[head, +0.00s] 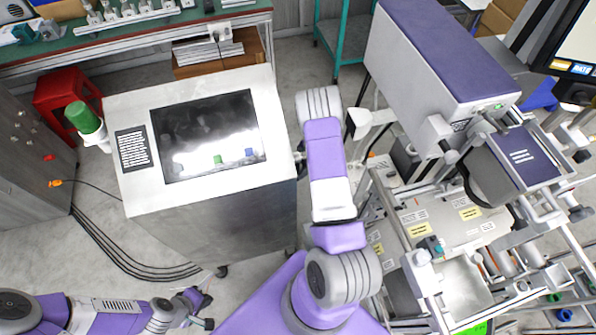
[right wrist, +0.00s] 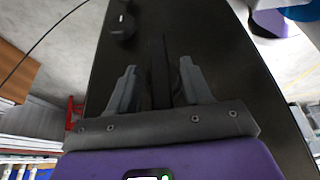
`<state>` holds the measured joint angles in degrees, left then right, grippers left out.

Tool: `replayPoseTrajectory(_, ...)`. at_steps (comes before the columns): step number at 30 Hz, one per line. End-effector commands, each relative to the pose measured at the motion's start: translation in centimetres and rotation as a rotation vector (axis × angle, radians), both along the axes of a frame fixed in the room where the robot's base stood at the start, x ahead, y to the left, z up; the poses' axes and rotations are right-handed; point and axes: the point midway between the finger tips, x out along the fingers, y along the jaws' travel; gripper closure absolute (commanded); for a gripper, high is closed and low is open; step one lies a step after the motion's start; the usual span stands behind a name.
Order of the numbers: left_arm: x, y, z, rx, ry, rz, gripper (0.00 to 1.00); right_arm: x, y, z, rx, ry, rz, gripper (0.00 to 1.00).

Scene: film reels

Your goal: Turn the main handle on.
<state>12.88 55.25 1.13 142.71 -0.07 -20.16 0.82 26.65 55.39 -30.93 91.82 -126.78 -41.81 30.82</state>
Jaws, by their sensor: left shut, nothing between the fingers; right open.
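In the right wrist view my right gripper (right wrist: 158,88) is open, its two grey fingers in front of a dark panel (right wrist: 220,60). A narrow dark upright bar (right wrist: 158,70) shows between the fingers; it may be the main handle, but dark on dark I cannot be sure, nor whether the fingers touch it. A small black fitting (right wrist: 122,20) sits higher on the panel. In the head view my right arm reaches up beside the white console (head: 205,215), and its gripper is mostly hidden. My left gripper (head: 197,302) is shut and empty at the bottom left, over the floor.
The console has a dark screen (head: 208,135) and a green cylinder (head: 82,117) at its left. A large purple and white machine (head: 440,60) stands close right of my right arm.

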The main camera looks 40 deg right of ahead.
Motion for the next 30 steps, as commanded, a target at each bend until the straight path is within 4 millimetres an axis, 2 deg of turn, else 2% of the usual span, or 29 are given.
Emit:
replayPoseTrajectory(1,0.0,0.0,-0.3,0.0,0.0,0.0,1.0,0.1,0.2,-0.8,0.002,0.001,0.0,0.51)
replayPoseTrajectory(4,0.0,0.0,-0.4,0.0,0.0,0.0,1.0,0.2,0.5,-1.5,0.0,0.0,-0.001,0.51)
replayPoseTrajectory(14,0.0,0.0,-0.4,0.0,0.0,0.0,1.0,0.4,0.7,-1.8,0.0,0.0,-0.001,0.51)
replayPoseTrajectory(21,0.0,0.0,-0.4,0.0,0.0,0.0,1.0,0.4,0.6,-1.8,0.0,0.0,-0.001,0.86)
replayPoseTrajectory(30,0.0,0.0,-0.7,0.0,0.0,0.0,1.0,0.4,0.7,-1.8,-0.028,-0.067,-0.005,0.88)
